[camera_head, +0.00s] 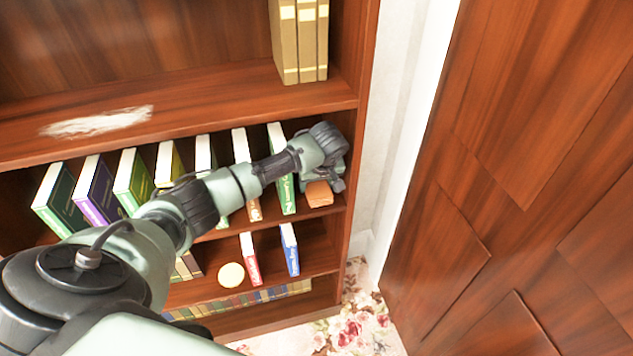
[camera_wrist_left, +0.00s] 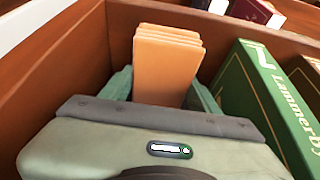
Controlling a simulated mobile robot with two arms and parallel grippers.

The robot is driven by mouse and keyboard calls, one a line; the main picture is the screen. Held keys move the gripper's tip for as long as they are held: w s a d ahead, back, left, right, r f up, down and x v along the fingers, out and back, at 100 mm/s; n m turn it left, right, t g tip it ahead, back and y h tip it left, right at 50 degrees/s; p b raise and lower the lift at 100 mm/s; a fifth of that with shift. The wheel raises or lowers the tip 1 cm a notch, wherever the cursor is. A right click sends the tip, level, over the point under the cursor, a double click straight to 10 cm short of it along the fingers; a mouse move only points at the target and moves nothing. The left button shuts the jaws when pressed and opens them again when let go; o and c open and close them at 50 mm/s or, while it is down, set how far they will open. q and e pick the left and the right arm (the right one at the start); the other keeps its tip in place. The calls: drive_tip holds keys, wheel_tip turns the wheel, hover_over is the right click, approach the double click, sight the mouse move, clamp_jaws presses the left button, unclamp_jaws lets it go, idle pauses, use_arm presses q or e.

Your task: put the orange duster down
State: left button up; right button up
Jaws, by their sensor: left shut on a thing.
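The orange duster (camera_head: 318,193) is at the right end of the bookcase's middle shelf, close to the right side panel. My left arm reaches in from the left, and its gripper (camera_head: 320,182) is shut on the duster. In the left wrist view the duster (camera_wrist_left: 167,62) stands out as a stack of flat orange layers between the two green fingers (camera_wrist_left: 162,92). I cannot tell whether the duster touches the shelf. My right gripper is not in view.
A green book (camera_wrist_left: 262,100) stands just right of the gripper in the wrist view; several more books (camera_head: 133,180) line that shelf. A whitish patch (camera_head: 97,122) marks the upper shelf. Below are a red book (camera_head: 249,258), a blue book (camera_head: 290,250) and a pale round thing (camera_head: 231,275).

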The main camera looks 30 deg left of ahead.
use_arm(q)
drive_tip(key=shift+f, duration=0.1)
drive_tip(key=o, duration=1.2)
drive_tip(key=v, duration=1.2)
drive_tip(key=shift+r, duration=0.25)
drive_tip(key=shift+f, duration=0.1)
